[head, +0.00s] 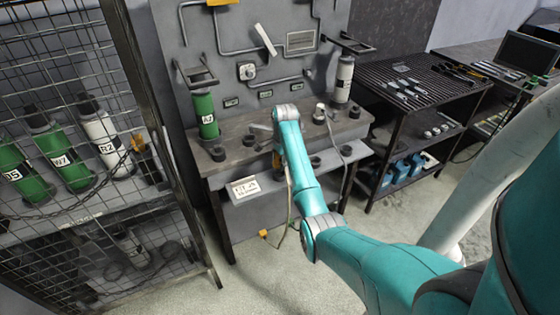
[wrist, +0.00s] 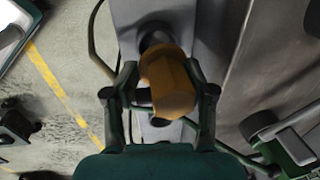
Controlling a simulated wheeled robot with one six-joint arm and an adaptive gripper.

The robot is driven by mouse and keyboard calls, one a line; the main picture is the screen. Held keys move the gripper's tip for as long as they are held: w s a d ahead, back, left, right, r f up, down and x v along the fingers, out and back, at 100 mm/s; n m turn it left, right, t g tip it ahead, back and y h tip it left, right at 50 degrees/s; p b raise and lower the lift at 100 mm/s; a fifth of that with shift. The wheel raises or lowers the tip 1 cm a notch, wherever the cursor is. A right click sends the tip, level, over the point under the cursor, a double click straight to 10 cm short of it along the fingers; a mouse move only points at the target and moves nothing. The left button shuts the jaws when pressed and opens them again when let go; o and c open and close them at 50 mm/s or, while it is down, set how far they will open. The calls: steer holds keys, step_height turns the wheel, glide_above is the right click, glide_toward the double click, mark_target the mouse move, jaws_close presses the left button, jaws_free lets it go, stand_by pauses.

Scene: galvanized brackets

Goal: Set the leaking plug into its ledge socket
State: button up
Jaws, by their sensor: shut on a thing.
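My gripper (wrist: 160,100) is shut on an orange-yellow plug (wrist: 168,85) with a faceted head, one finger on each side of it in the wrist view. A dark round piece (wrist: 154,38) shows just beyond the plug; I cannot tell whether it is part of the plug or a socket, or whether they touch. In the head view the plug (head: 277,160) is a small orange patch at the front of the grey ledge (head: 240,130), mostly hidden by my arm. Dark ring-shaped sockets (head: 217,153) stand along the ledge, including one at the front right (head: 316,162).
A green cylinder marked A2 (head: 206,115) and a white cylinder (head: 344,80) stand at the ledge's ends. A pale-topped fitting (head: 319,114) stands between them. A mesh cage (head: 70,130) with cylinders is left; a tool rack (head: 415,90) is right. A hose hangs in front.

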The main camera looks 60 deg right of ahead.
stand_by(0.4)
steer(key=shift+f, duration=1.95)
steer(key=o, duration=1.5)
steer(key=r, duration=0.4)
steer(key=s+r, duration=0.1)
steer(key=r, duration=0.3)
steer(key=a+r, duration=0.1)
steer(key=r, duration=0.2)
steer(key=shift+s+r, duration=0.3)
steer(key=shift+r, duration=0.1)
